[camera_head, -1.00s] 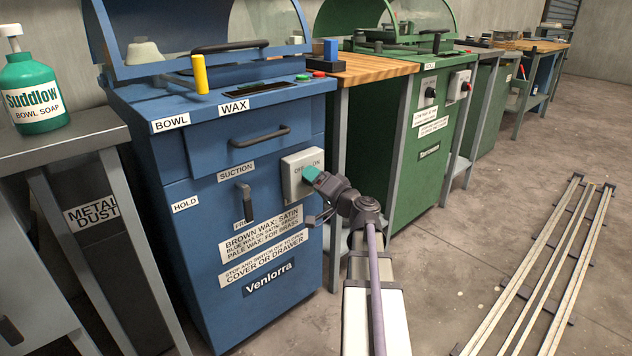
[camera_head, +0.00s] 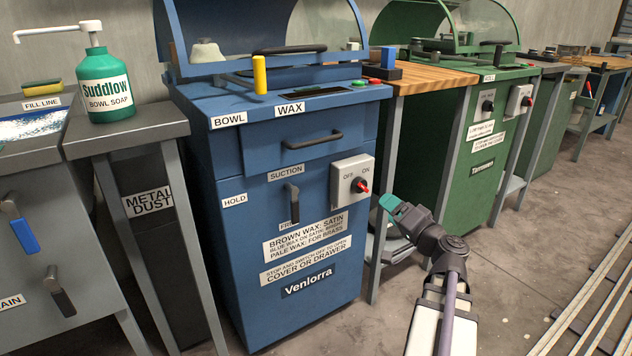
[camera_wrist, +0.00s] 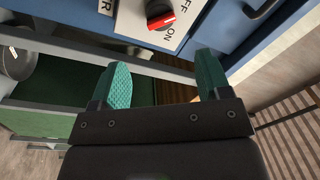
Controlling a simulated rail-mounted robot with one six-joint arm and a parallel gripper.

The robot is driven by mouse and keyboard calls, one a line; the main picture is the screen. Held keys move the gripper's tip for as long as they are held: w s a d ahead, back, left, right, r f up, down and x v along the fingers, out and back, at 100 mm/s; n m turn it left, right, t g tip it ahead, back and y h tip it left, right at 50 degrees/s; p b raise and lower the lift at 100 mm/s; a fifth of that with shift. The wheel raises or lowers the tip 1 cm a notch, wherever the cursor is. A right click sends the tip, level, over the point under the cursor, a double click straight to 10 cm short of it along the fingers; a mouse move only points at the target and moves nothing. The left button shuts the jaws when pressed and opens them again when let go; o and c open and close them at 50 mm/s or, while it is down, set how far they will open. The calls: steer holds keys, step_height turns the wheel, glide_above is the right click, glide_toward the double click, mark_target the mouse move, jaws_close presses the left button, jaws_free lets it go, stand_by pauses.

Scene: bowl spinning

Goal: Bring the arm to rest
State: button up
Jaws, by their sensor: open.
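My gripper (camera_head: 393,204) has teal fingertips and stands in the air to the right of the blue machine (camera_head: 300,240). It is open and empty, with a clear gap between the fingers in the wrist view (camera_wrist: 163,78). The OFF/ON switch box (camera_head: 343,176) on the machine's front has a black knob with a red pointer (camera_head: 361,186). The gripper is apart from this knob. In the wrist view the knob (camera_wrist: 160,14) lies beyond the fingertips at the top. My arm rises from the lower right of the head view.
The soap bottle (camera_head: 105,85) stands on a grey bench (camera_head: 140,128) at left. A wooden-topped table (camera_head: 440,78) and a green machine (camera_head: 480,165) stand to the right. Rails (camera_head: 590,300) run along the floor at lower right. The floor before the blue machine looks clear.

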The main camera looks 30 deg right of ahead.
steer(key=s+a+f+n+g+y+p, duration=0.1)
steer(key=a+f+n+g+y+p, duration=0.15)
steer(key=a+f+g, duration=0.4)
steer(key=a+f+n+g+y+p, duration=0.15)
steer(key=a+f+g+p, duration=0.25)
steer(key=a+g, duration=0.55)
steer(key=a+r+n+g+h+p, duration=0.2)
steer(key=a+r+n+p, duration=0.25)
steer(key=a, duration=0.55)
steer(key=a+r+n+g+h+p, duration=0.1)
steer(key=a+r+n+h+p, duration=0.3)
steer(key=a, duration=0.7)
step_height(320, 180, up, 35)
steer(key=m+y+p, duration=0.1)
steer(key=m+p, duration=0.1)
steer(key=p, duration=3.5)
step_height(320, 180, down, 30)
steer(key=b, duration=3)
steer(key=shift+s+d+f+b, duration=0.2)
steer(key=shift+d+b, duration=0.15)
steer(key=shift+d, duration=0.1)
